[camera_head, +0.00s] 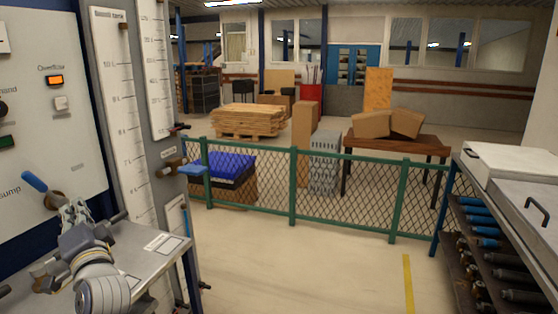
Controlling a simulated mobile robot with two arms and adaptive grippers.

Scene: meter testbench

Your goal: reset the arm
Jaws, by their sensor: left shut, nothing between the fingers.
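My left gripper (74,208) is at the lower left, in front of the testbench panel (45,95). Its fingers are together with nothing between them, and they point up toward the panel. My left arm (103,290) comes in from the bottom edge below it. A blue lever handle (36,182) on the panel is just left of and above the fingertips. The picture does not settle whether they touch. My right gripper is not in view.
Tall measuring scales (122,100) stand right of the panel, with a blue-handled valve (190,169) beside them. A grey ledge (135,255) lies under the gripper. A green mesh fence (292,185) crosses behind open floor (300,260). A rack of cylinders (490,240) stands at right.

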